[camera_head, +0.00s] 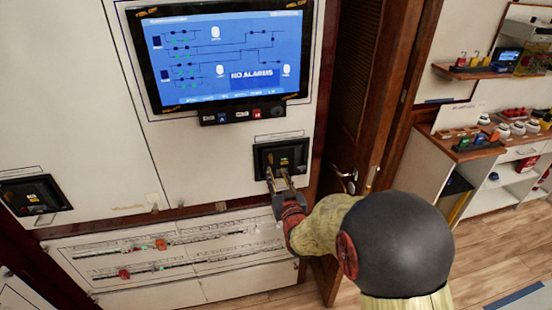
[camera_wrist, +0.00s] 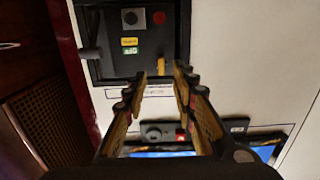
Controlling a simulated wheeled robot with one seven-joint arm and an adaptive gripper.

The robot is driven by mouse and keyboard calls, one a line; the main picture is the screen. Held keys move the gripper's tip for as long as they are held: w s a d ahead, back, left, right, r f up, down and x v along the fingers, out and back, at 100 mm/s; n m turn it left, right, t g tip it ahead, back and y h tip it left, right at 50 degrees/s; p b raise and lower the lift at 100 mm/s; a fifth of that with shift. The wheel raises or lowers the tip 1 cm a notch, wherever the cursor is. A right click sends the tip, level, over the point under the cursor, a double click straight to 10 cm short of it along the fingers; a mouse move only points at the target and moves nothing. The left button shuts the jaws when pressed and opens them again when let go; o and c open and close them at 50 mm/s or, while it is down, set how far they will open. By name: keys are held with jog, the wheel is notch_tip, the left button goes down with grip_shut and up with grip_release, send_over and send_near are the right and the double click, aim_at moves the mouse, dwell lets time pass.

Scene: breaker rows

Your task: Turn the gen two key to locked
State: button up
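A black panel box (camera_head: 281,157) is set in the white cabinet wall below the screen. In the wrist view the same box (camera_wrist: 113,58) shows from close up, with a grey round part, a red round part, two small yellow and green labels and a small yellow upright piece (camera_wrist: 161,64) that looks like the key. The lettering is too small to read, so I cannot tell whether this is gen two. My gripper (camera_head: 278,172) is at the box's lower front. In the wrist view my gripper (camera_wrist: 160,76) is open, its fingertips on either side of the yellow piece, with visible gaps.
A second black box (camera_head: 35,195) is at the far left. The screen (camera_head: 225,55) reads "NO ALARMS". Breaker rows (camera_head: 165,255) run below. A brown wooden door (camera_head: 368,80) stands close right of the cabinet; shelves with small items (camera_head: 500,125) are beyond.

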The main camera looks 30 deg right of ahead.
aim_at(271, 158)
jog(key=shift+t, duration=0.3)
jog(key=x, duration=0.5)
jog(key=r+x, duration=0.1)
jog(key=x, duration=0.2)
jog(key=shift+r+b, duration=0.15)
jog(key=shift+b, duration=0.2)
jog(key=shift+s, duration=0.1)
jog(key=shift+c, duration=0.8)
grip_shut()
